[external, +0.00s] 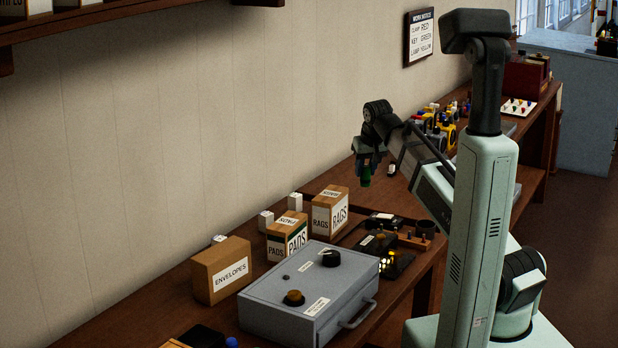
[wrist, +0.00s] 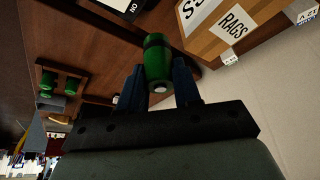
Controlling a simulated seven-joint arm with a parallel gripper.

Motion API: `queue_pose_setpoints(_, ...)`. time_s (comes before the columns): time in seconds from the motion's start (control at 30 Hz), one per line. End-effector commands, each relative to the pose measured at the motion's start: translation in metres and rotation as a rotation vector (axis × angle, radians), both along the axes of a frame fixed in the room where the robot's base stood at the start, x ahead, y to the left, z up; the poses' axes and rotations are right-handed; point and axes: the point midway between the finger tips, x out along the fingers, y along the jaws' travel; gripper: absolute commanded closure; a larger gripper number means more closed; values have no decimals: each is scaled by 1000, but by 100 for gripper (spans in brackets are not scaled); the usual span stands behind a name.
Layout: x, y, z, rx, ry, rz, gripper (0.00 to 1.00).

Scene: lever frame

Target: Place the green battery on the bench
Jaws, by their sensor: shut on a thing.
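The green battery (wrist: 157,62) is a green cylinder with a dark band and a pale end, held between the blue fingers of my gripper (wrist: 160,85) in the wrist view. In the external view my gripper (external: 368,170) is raised above the bench, and the green battery (external: 365,181) shows at its fingertips. The brown wooden bench (external: 160,318) runs along the wall. In the wrist view the bench top (wrist: 110,40) lies beyond the battery, which looks clear of it.
Boxes marked RAGS (external: 329,213), PADS (external: 287,238) and ENVELOPES (external: 221,270) stand along the wall. A grey metal box (external: 308,292) with knobs is in front. Two green cylinders sit in a wooden holder (wrist: 62,82). Several yellow items (external: 443,132) stand farther along the bench.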

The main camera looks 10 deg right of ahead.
Motion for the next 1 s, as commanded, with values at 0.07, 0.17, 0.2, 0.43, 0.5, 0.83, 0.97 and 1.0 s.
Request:
queue_pose_setpoints(0.07, 5, -25, -2, 0, 0, -41, 100)
queue_pose_setpoints(0.17, 11, -55, -3, 0, 0, -89, 100)
queue_pose_setpoints(0.2, 12, -67, -4, 0, 0, -107, 100)
queue_pose_setpoints(0.43, 17, -135, -7, 1, -1, -216, 100)
queue_pose_setpoints(0.5, 18, -154, -7, 0, -1, -246, 100)
queue_pose_setpoints(0.83, 14, -210, -8, 1, -1, -334, 100)
queue_pose_setpoints(0.97, 9, -216, -15, 0, 1, -324, 100)
queue_pose_setpoints(1.0, 6, -217, -21, 0, 3, -308, 100)
